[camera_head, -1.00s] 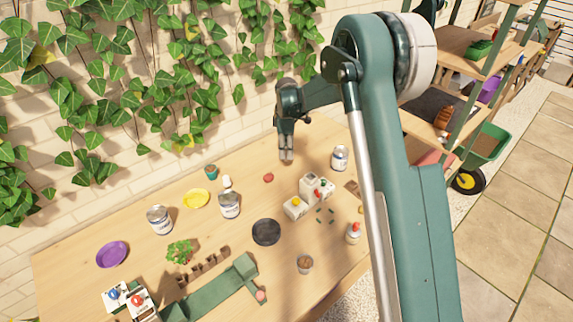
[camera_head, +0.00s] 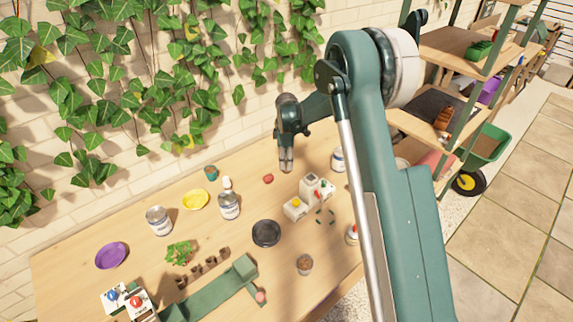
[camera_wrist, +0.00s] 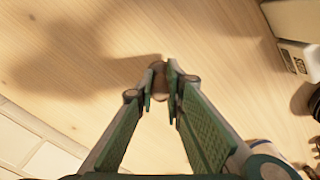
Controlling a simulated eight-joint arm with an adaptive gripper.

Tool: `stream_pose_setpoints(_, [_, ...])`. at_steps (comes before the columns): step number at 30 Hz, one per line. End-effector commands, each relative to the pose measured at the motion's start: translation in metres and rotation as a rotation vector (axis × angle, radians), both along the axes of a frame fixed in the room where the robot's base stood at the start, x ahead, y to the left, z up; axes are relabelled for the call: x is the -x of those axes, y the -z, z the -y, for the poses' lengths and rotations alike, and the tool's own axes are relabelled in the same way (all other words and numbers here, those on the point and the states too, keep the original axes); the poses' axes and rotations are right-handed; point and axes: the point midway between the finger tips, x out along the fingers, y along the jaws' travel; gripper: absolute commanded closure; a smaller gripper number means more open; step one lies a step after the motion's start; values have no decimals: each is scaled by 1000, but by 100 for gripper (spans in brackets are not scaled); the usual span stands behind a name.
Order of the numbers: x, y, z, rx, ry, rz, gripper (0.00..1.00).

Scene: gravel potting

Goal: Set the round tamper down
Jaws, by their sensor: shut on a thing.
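My gripper (camera_head: 286,167) points down above the back part of the wooden table. In the wrist view its green fingers (camera_wrist: 163,80) are shut on a small brownish piece (camera_wrist: 158,68), which looks like the round tamper. Only a little of it shows between the fingertips; the fingers hide the rest.
The brick wall is behind.

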Motion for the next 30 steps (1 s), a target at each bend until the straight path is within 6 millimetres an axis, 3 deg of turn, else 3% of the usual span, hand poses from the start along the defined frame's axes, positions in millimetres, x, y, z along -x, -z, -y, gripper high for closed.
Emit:
stream_pose_setpoints(15, [0, 7, 0, 0, 0, 0, 100])
stream_pose_setpoints(16, [0, 7, 0, 0, 0, 0, 86])
stream_pose_setpoints(19, [0, 6, 0, 0, 0, 0, 74])
stream_pose_setpoints(30, [0, 5, 0, 0, 0, 0, 74])
